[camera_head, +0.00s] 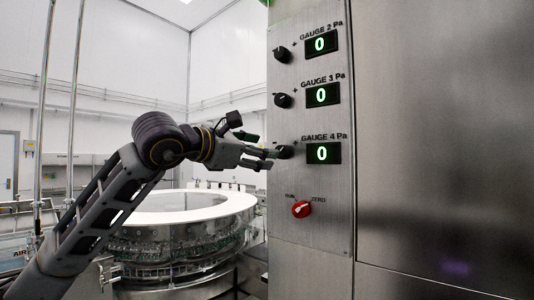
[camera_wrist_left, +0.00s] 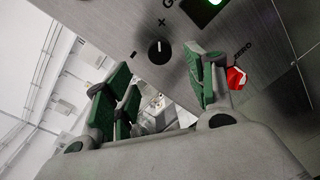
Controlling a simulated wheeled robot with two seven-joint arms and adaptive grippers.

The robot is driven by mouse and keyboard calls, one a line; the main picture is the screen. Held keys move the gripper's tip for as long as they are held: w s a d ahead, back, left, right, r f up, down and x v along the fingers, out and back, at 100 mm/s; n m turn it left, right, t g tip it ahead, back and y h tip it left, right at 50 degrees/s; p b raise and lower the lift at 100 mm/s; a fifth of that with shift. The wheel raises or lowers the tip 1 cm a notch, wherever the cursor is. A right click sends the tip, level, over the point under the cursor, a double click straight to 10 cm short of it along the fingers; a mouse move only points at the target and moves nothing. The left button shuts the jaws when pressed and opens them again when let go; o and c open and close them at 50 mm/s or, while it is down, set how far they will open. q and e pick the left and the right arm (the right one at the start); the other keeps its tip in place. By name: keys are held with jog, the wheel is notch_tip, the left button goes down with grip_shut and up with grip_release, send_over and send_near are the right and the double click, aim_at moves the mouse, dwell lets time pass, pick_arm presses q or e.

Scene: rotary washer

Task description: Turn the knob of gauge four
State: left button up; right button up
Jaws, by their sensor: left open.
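The gauge four knob (camera_head: 287,152) is a small black dial on the steel panel, left of the green "0" display (camera_head: 323,153) under the label GAUGE 4 Pa. In the left wrist view the black knob (camera_wrist_left: 159,51) has a white pointer mark, with plus and minus signs beside it. My left gripper (camera_head: 272,159) is at the panel, its fingertips close to the knob and partly covering it. In the left wrist view the green-padded fingers (camera_wrist_left: 160,72) are spread, with the knob beyond the gap between them. Contact is not visible. My right gripper is not in view.
The gauge three knob (camera_head: 283,100) and gauge two knob (camera_head: 283,54) sit above on the same panel. A red selector switch (camera_head: 300,208) is below; it also shows in the left wrist view (camera_wrist_left: 236,78). A round white-topped washer (camera_head: 185,207) stands behind my left arm.

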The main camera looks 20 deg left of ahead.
pick_arm(q)
jog(key=shift+v, duration=2.6)
